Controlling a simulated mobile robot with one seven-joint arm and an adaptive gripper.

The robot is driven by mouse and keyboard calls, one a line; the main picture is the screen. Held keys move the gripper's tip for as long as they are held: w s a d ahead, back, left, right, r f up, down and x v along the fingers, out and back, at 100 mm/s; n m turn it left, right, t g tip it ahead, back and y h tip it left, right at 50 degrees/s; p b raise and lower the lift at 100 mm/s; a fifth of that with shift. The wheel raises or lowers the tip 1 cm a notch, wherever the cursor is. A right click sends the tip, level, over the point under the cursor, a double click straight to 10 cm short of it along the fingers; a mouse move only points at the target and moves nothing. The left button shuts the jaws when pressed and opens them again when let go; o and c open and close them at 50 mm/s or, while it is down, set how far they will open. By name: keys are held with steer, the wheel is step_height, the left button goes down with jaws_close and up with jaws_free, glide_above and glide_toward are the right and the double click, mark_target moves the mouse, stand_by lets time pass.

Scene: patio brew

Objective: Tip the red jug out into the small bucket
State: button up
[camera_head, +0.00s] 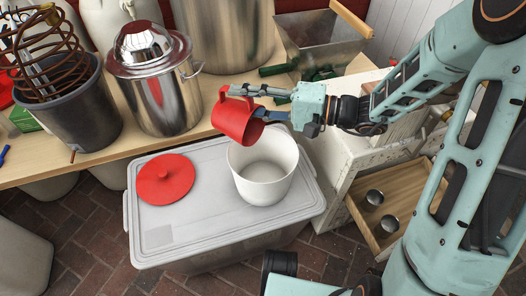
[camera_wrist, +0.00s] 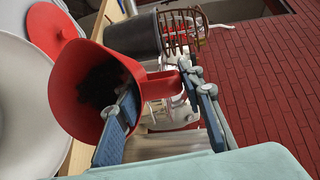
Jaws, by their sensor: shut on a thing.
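The red jug (camera_head: 232,119) is in the air just above and left of the small white bucket (camera_head: 262,176). My gripper (camera_head: 268,112) is shut on the jug, near its handle. The jug looks tilted. In the wrist view the mouth of the jug (camera_wrist: 70,75) faces the camera, and a dark mass (camera_wrist: 103,82) shows inside it. The small bucket stands upright and open on the grey storage box; its visible inside looks empty, but its near wall hides part of the bottom. Part of a pale round rim, seemingly the bucket (camera_wrist: 22,110), shows at the left of the wrist view.
A red lid (camera_head: 165,179) lies on the grey storage box (camera_head: 185,228), left of the bucket. Behind, a wooden bench (camera_head: 190,135) holds a steel pot (camera_head: 158,92) and a dark bucket with a copper coil (camera_head: 78,115). An open drawer (camera_head: 388,188) is at the right.

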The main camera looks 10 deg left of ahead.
mark_target(252, 103)
steer(key=shift+s+d+r+n+y, duration=0.15)
steer(key=shift+s+d+n+y, duration=0.05)
steer(key=shift+d+y, duration=0.45)
steer(key=shift+s+d+r+n+y, duration=0.1)
steer(key=shift+s+d+n+y, duration=0.1)
steer(key=shift+d+y, duration=0.45)
steer(key=shift+s+d+f+n+y, duration=0.1)
steer(key=shift+s+d+n+y, duration=0.1)
steer(key=shift+d+y, duration=0.35)
steer(key=shift+s+d+f+n+y, duration=0.15)
steer(key=shift+d+y, duration=0.25)
steer(key=shift+d, duration=0.25)
steer(key=shift+s+d+r+n+y, duration=0.1)
steer(key=shift+s+d+n+y, duration=0.1)
steer(key=shift+d+y, duration=0.35)
stand_by(1.0)
steer(key=shift+d+r, duration=0.2)
steer(key=a, duration=0.1)
steer(key=a+h, duration=0.2)
steer(key=shift+w+r+m, duration=0.1)
steer(key=shift+w+m, duration=0.2)
steer(key=shift+m, duration=0.05)
steer(key=shift+w+a+h, duration=0.25)
steer(key=shift+a+h, duration=0.05)
steer(key=shift+h, duration=0.2)
steer(key=shift+a, duration=0.1)
